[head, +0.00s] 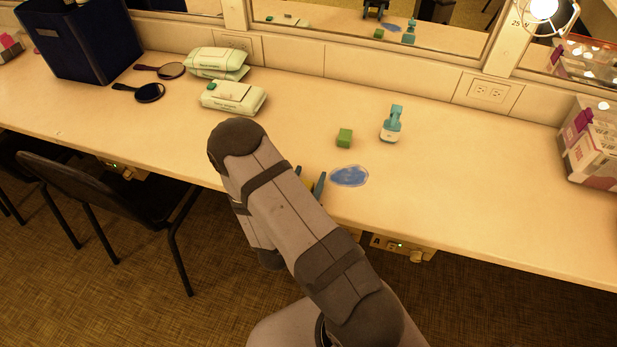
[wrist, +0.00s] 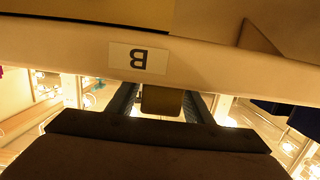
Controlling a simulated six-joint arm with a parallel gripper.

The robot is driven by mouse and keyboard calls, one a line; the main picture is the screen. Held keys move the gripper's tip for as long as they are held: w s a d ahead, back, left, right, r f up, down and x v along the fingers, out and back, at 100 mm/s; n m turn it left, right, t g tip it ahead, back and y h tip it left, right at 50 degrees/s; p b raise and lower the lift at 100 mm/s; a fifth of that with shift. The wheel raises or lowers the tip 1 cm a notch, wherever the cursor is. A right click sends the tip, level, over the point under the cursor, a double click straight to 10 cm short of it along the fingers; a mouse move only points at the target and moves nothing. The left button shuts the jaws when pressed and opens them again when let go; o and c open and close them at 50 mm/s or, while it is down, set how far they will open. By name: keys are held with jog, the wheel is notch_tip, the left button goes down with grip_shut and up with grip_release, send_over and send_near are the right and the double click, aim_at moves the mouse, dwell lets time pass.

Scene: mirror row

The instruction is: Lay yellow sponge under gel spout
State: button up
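My gripper (head: 310,182) is near the counter's front edge, mostly hidden behind my own arm in the head view. Its teal fingers show, with a small patch of yellow between them. In the wrist view a shaded brownish-yellow block, taken as the yellow sponge (wrist: 161,101), fills the gap between the fingers (wrist: 161,98). The gel dispenser (head: 391,125), white with a teal pump top, stands upright on the counter, back and right of my gripper. Its spout appears to face the front. The spot below the spout looks bare.
A green block (head: 344,138) sits left of the dispenser. A blue puddle (head: 349,176) lies right of my gripper. Wipe packs (head: 233,97), hand mirrors (head: 150,92) and a dark bin (head: 80,40) stand left.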

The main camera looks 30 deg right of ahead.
dwell(0.3)
jog(key=b+v, duration=0.1)
jog(key=v, duration=0.2)
jog(key=b+v, duration=0.1)
jog(key=v, duration=0.1)
jog(key=shift+s+a+f, duration=0.15)
jog(key=shift+s+a, duration=0.05)
jog(key=shift+s, duration=0.15)
jog(key=shift+o, duration=0.5)
jog(key=shift+v, duration=0.8)
jog(key=shift+s+a+r+p, duration=0.15)
jog(key=shift+r+p, duration=0.25)
jog(key=shift+p, duration=0.3)
jog(key=shift+s+a+r+g+y+p, duration=1)
jog(key=shift+s+a+p, duration=0.7)
jog(key=shift+p, duration=2)
jog(key=shift+p+x, duration=1.1)
jog(key=shift+x, duration=2)
jog(key=shift+w+d+f, duration=0.1)
jog(key=shift+w+d, duration=0.3)
jog(key=shift+w, duration=0.1)
